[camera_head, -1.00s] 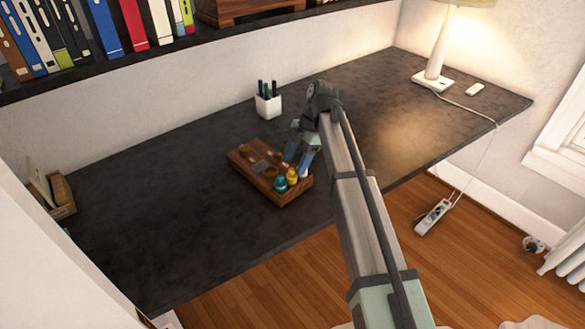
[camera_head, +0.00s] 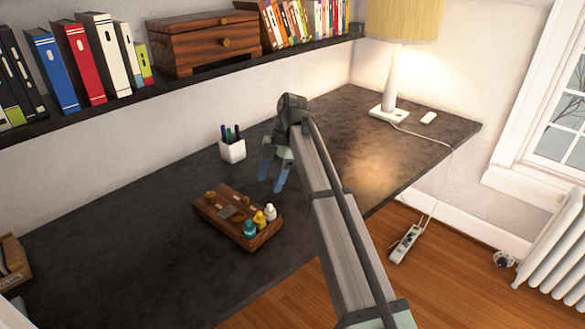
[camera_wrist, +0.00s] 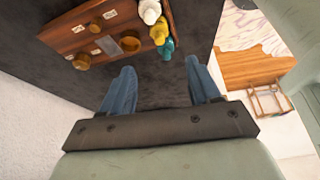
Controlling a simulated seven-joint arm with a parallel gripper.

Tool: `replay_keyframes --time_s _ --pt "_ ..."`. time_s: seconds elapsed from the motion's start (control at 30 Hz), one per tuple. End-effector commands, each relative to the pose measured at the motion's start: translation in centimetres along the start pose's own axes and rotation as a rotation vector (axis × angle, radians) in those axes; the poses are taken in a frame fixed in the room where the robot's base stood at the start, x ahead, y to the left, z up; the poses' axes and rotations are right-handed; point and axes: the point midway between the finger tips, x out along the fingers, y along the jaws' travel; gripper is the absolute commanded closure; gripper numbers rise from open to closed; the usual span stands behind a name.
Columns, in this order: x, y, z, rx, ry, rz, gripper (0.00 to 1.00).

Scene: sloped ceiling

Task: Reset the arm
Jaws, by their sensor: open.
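My gripper (camera_head: 273,172) is over the dark desk, to the right of and behind the wooden tray as the head view shows it. Its two blue fingers are apart with nothing between them, and in the wrist view my gripper (camera_wrist: 160,88) shows only bare desk between the fingertips. The wooden tray (camera_head: 216,215) lies on the desk and holds a teal, a yellow and a white bottle at its right end. The tray also shows in the wrist view (camera_wrist: 75,42), beyond the fingertips and not touching them.
A white pen cup (camera_head: 232,151) stands behind the tray. A lamp (camera_head: 394,85) stands at the desk's far right. A shelf (camera_head: 170,95) with books and a wooden box runs along the wall above.

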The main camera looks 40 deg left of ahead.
Motion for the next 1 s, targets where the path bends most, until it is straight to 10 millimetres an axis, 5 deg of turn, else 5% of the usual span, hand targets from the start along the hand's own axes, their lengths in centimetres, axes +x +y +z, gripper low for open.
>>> replay_keyframes --time_s 0.27,0.47,0.7,1.0 --pt "0.1 -0.2 0.3 0.011 -0.001 0.001 0.38" --pt "1.8 -3.9 5.2 0.199 -0.019 0.028 0.38" --pt "5.6 -13.2 15.5 0.663 -0.058 0.099 0.38" --pt "10.6 -26.8 25.2 1.244 -0.089 0.197 0.38"
